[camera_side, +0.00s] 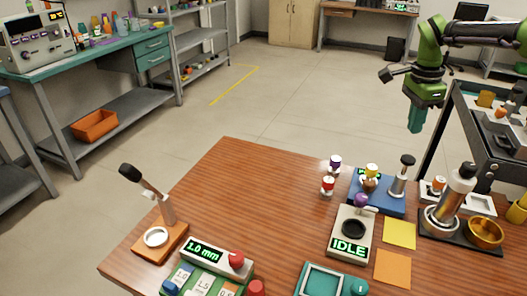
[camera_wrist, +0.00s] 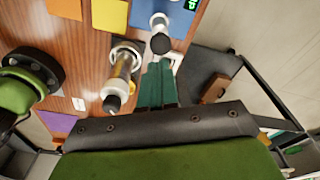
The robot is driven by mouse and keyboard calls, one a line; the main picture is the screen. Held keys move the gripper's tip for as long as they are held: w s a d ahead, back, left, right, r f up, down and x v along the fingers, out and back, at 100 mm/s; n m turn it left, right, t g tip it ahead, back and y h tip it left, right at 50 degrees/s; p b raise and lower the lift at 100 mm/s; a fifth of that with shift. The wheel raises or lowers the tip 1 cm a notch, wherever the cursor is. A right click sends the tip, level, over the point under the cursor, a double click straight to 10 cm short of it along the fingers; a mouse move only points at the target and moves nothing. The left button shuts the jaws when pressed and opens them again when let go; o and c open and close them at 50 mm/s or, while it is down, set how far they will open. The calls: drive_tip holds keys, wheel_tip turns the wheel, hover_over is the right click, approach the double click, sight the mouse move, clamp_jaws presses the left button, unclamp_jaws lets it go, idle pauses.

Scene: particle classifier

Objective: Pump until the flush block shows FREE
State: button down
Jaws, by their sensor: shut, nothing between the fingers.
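A blue block (camera_side: 370,199) stands at the table's back right, carrying a small green-lit display and a silver pump post with a black knob (camera_side: 407,161). The display's text is largely hidden behind a small capped vial, so I cannot read it. In the wrist view the blue block (camera_wrist: 150,6) is cut by the top edge, and the black knob (camera_wrist: 160,43) shows just beyond my fingertips. My gripper (camera_side: 415,129) has teal fingers, shut and empty, pointing down above and behind the block, apart from the knob. The fingers also show in the wrist view (camera_wrist: 158,68).
A grey block (camera_side: 349,249) reading IDLE stands in front. A silver cylinder (camera_side: 453,205) and brass bowl (camera_side: 486,232) stand right of the pump. Yellow (camera_side: 399,234) and orange (camera_side: 393,268) pads lie between. A dark cart (camera_side: 497,150) stands behind. The table's back left is clear.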

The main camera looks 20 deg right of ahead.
sight(407, 157)
drive_tip(key=f, duration=0.6)
drive_tip(key=shift+s+d+f, duration=0.1)
drive_tip(key=shift+s+d, duration=0.05)
drive_tip(key=shift+d, duration=0.15)
drive_tip(key=shift+f, duration=0.4)
